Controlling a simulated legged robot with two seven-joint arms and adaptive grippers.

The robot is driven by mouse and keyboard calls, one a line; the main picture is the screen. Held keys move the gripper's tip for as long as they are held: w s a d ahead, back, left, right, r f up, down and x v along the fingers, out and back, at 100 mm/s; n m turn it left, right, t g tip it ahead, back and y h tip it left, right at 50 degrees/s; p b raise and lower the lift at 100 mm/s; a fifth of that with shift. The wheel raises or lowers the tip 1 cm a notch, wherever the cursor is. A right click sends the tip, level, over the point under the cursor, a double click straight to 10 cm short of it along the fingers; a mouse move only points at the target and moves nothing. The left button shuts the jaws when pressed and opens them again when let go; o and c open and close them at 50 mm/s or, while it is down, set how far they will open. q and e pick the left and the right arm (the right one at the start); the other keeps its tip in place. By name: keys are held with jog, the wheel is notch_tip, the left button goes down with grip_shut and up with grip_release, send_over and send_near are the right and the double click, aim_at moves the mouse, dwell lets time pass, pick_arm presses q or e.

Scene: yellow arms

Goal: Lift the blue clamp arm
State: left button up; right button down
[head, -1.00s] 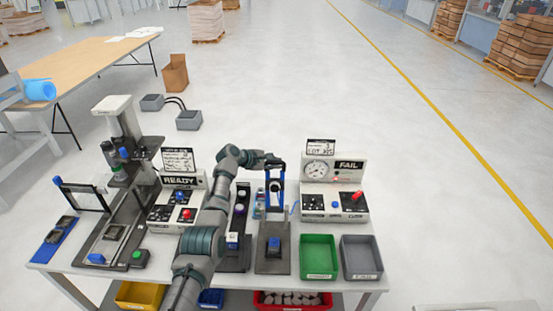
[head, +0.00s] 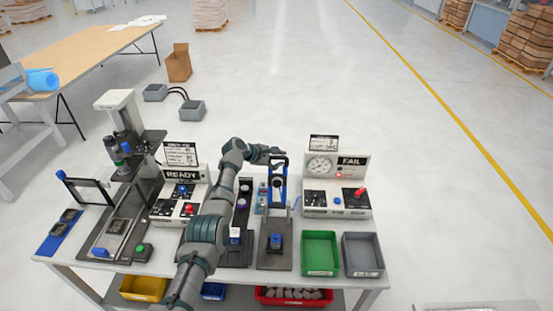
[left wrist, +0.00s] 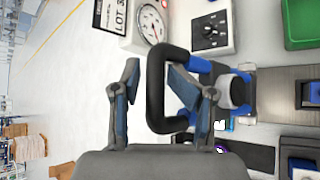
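The blue clamp arm (head: 285,181) is an upright blue frame with a black bar across its top, at the back of a dark fixture (head: 275,260) on the workbench. My left gripper (head: 280,154) is at the top of the clamp arm in the head view. In the left wrist view, my left gripper (left wrist: 162,98) has its two fingers apart, with the clamp arm's black bar (left wrist: 155,90) lying between them. A gap shows between the bar and the left-hand finger. Contact with the other finger is unclear. My right gripper is not in view.
The FAIL station (head: 337,185) stands right of the clamp, and the READY station (head: 180,197) stands left. Green (head: 320,233) and grey (head: 362,237) bins sit at the bench's right. A press (head: 122,120) stands at the left. My left arm covers the bench middle.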

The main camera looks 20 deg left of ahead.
pick_arm(q)
jog(key=shift+d+r, duration=0.15)
jog(key=shift+r, duration=0.05)
jog(key=shift+r, duration=0.1)
jog(key=shift+s+a+r, duration=0.2)
jog(key=shift+a+r, duration=0.05)
jog(key=shift+a, duration=0.15)
jog(key=v, duration=1.1)
jog(key=shift+a+f, duration=0.15)
jog(key=shift+f, duration=0.15)
